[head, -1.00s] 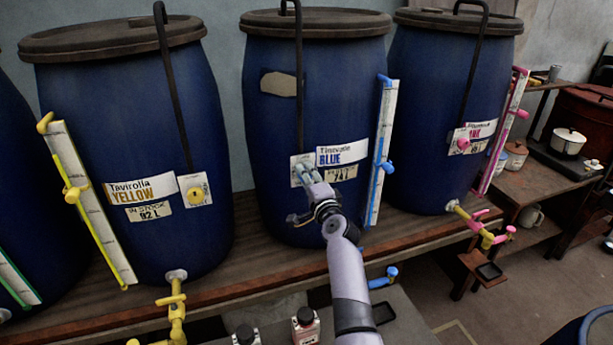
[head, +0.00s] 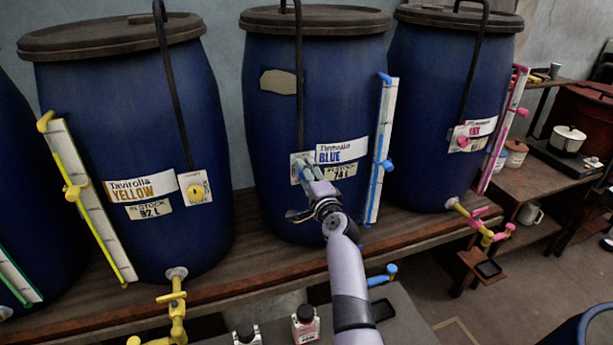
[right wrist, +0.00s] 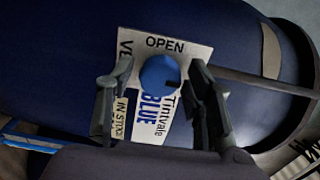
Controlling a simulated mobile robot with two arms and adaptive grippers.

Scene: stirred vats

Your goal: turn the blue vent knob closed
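The blue vent knob (right wrist: 158,76) is a round knob on a white plate (right wrist: 185,46) marked OPEN, with a small dark mark toward its lower right. In the right wrist view my right gripper (right wrist: 160,80) has its two fingers on either side of the knob, with narrow gaps showing. It is open. In the head view my right gripper (head: 304,170) is at the plate on the middle vat (head: 320,95), left of the BLUE label (head: 342,151), and hides most of the knob. My left gripper is out of view.
The yellow-labelled vat (head: 130,110) stands left and the pink one (head: 435,100) right, on a wooden bench (head: 250,262). A blue-marked gauge (head: 381,150) runs down the middle vat's right side. Small bottles (head: 305,324) stand below, left of my right arm.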

